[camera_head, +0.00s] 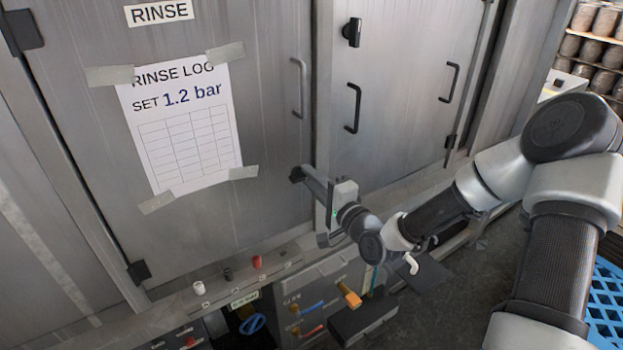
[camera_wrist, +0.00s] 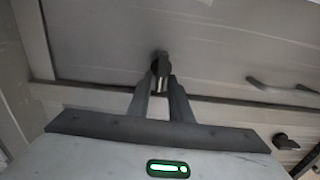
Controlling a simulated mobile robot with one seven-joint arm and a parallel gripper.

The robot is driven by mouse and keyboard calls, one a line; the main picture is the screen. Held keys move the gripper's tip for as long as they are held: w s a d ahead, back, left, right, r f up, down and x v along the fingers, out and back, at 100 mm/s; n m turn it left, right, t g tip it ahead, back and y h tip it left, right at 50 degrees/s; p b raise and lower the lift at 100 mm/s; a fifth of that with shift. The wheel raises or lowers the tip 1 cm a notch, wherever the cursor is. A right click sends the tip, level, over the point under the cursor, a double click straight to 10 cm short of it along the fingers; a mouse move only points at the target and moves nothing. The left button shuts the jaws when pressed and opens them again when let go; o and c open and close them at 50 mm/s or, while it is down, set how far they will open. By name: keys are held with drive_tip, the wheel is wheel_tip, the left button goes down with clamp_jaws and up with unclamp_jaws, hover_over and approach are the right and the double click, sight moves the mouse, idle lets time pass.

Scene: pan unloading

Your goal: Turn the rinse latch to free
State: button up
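The rinse door (camera_head: 262,130) is a grey metal panel under a RINSE label (camera_head: 159,12). Its rinse latch (camera_head: 296,174) is a small dark knob at the door's lower right edge, mostly hidden by my fingers. In the wrist view the rinse latch (camera_wrist: 160,64) shows at my fingertips, with its grip part between them. My gripper (camera_head: 306,177) reaches it from the lower right. In the wrist view my gripper (camera_wrist: 162,82) has its two fingers close together, one on each side of the latch, and looks shut on it. The exact latch angle is hard to tell.
A second door to the right has its own dark latch (camera_head: 352,32) and a bar handle (camera_head: 353,108). The rinse door's handle (camera_head: 299,88) is above my gripper. A ledge with small knobs (camera_head: 257,262) and a control panel (camera_head: 310,310) lie below. A blue crate (camera_head: 606,300) stands at right.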

drive_tip(key=shift+o, duration=0.9)
drive_tip(key=p+v, duration=0.5)
drive_tip(key=v, duration=1.2)
drive_tip(key=shift+s+d, duration=0.15)
